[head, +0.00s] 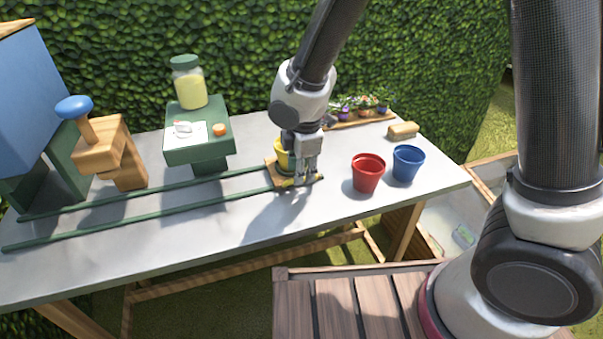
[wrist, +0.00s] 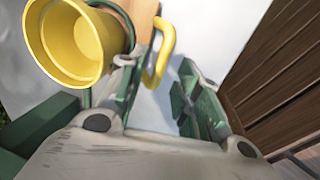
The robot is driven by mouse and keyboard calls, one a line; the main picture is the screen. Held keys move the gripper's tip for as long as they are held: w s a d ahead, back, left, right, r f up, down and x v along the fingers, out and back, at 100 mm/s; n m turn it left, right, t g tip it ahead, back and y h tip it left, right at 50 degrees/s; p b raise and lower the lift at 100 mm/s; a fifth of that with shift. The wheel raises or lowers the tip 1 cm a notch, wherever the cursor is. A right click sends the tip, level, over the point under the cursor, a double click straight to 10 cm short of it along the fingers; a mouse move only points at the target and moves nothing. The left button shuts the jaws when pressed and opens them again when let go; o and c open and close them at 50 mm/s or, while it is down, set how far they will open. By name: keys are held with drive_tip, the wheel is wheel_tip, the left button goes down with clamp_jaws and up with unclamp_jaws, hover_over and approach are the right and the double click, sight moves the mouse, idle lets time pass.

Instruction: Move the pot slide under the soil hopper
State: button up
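The pot slide is a wooden carriage (head: 272,171) at the right end of two green rails, with a yellow pot (head: 281,155) on it. The pot shows in the wrist view (wrist: 75,42), with a curved yellow handle (wrist: 164,48) beside it. My gripper (head: 301,180) points down at the slide's right side and hides part of it. In the wrist view its fingers (wrist: 158,85) are apart; the handle lies between their tips in the picture, with a gap to the right finger. The blue hopper (head: 38,95) stands at the far left, above the rails' left end.
A wooden block with a blue knob (head: 75,107) stands behind the rails. A green stand (head: 200,150) holds a jar (head: 188,83). Red (head: 368,174) and blue (head: 407,164) pots stand right of my gripper. The rails (head: 150,203) look clear.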

drive_tip(key=shift+w+f, duration=0.2)
drive_tip(key=shift+f, duration=0.8)
clamp_jaws()
drive_tip(key=shift+a, duration=0.2)
drive_tip(key=s+a, duration=0.1)
drive_tip(key=a, duration=0.5)
drive_tip(key=s+a, duration=0.1)
drive_tip(key=a, duration=0.2)
drive_tip(key=shift+s, duration=0.3)
unclamp_jaws()
